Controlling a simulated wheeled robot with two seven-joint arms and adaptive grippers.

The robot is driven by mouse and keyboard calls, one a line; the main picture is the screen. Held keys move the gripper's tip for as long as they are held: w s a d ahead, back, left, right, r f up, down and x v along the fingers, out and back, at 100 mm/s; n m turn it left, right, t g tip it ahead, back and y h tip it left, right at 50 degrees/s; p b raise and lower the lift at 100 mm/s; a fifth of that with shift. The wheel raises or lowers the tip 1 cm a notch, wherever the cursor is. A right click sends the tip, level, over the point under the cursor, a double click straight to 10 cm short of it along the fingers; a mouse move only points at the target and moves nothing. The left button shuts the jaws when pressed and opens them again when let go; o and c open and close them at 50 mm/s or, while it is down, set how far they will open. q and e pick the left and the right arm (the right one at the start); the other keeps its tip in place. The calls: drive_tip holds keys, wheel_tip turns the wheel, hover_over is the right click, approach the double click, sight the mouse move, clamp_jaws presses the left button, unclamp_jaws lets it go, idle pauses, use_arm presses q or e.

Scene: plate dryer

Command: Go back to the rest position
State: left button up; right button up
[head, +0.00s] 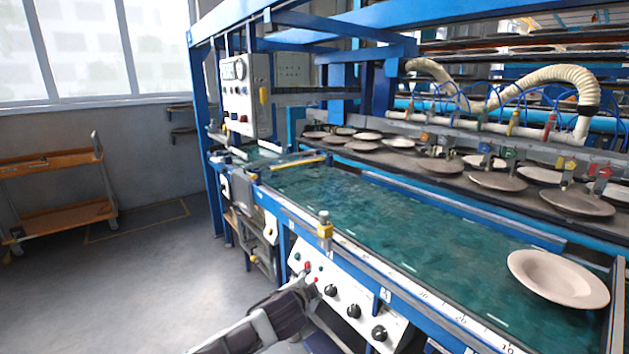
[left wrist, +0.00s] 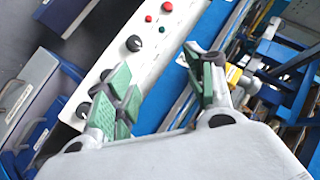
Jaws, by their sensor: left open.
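My left gripper (head: 302,280) is in the lower middle of the head view, in front of the white control panel (head: 345,296) with black knobs and small coloured buttons. In the left wrist view the two green-padded fingers of this gripper (left wrist: 160,82) stand wide apart with nothing between them. The panel (left wrist: 150,32) shows beyond the fingers; I cannot tell whether they touch it. A pale plate (head: 558,277) lies on the green dryer surface (head: 380,225) at the right, away from the gripper. My right gripper is in neither view.
Several plates stand on the dark rear conveyor (head: 395,160). A blue frame (head: 205,130) and a grey control box (head: 245,95) rise at the back left. An orange cart (head: 55,190) stands by the wall. The floor (head: 130,280) at the left is clear.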

use_arm(q)
drive_tip(key=s+a+f+n+g+y, duration=0.1)
drive_tip(key=s+a+f+n+g, duration=0.3)
drive_tip(key=s+a+f+n, duration=0.7)
drive_tip(key=s+a+f+g, duration=0.2)
drive_tip(key=s+f, duration=0.7)
drive_tip(key=s, duration=0.2)
drive_tip(key=s+a+f+g+p, duration=0.1)
drive_tip(key=s+a+f+g, duration=0.2)
drive_tip(key=s+f, duration=0.6)
drive_tip(key=s, duration=0.3)
drive_tip(key=shift+f, duration=0.4)
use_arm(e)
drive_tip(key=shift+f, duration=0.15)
use_arm(q)
drive_tip(key=shift+f, duration=0.15)
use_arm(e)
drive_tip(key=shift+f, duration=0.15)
